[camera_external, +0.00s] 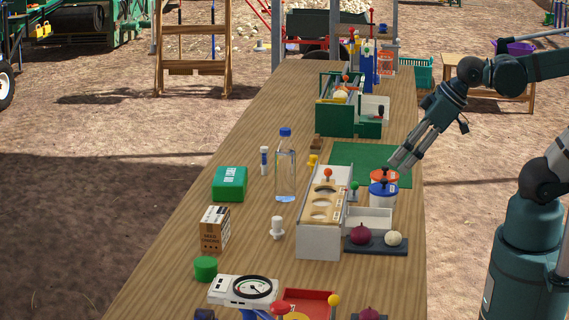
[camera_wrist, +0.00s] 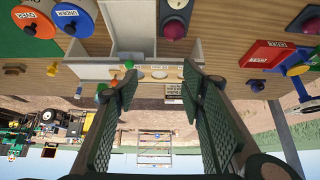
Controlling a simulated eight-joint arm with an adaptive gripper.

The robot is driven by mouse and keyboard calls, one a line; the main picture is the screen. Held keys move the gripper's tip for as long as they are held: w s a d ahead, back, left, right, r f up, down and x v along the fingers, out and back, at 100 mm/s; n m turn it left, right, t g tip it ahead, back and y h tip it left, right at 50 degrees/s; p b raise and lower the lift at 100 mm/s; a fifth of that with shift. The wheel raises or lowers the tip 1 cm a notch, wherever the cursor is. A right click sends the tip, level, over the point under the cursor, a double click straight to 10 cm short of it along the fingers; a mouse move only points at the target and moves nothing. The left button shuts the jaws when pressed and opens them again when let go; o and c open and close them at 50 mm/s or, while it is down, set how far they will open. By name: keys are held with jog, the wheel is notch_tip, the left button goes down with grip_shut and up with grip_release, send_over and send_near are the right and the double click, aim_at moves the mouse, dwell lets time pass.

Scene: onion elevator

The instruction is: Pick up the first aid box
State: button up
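The first aid box is most likely the small green box (camera_external: 229,183) with white lettering on its lid. It sits near the left edge of the long wooden table (camera_external: 170,265). My gripper (camera_external: 401,162) hangs above the table's right side, well to the right of the green box, with the white sorting unit and a bottle between them. In the wrist view my gripper (camera_wrist: 158,82) has its two fingers spread apart with nothing held between them. I cannot make out the green box in the wrist view.
A clear bottle (camera_external: 285,168) with a blue cap stands right of the green box. A cardboard seed onion box (camera_external: 215,229) stands in front of it. The white sorting unit (camera_external: 318,240) and lidded orange (camera_external: 384,176) and blue (camera_external: 383,193) tubs are near my gripper.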

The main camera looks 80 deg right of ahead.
jog(key=shift+o, duration=0.5)
jog(key=o, duration=1.1)
jog(key=shift+o, duration=0.2)
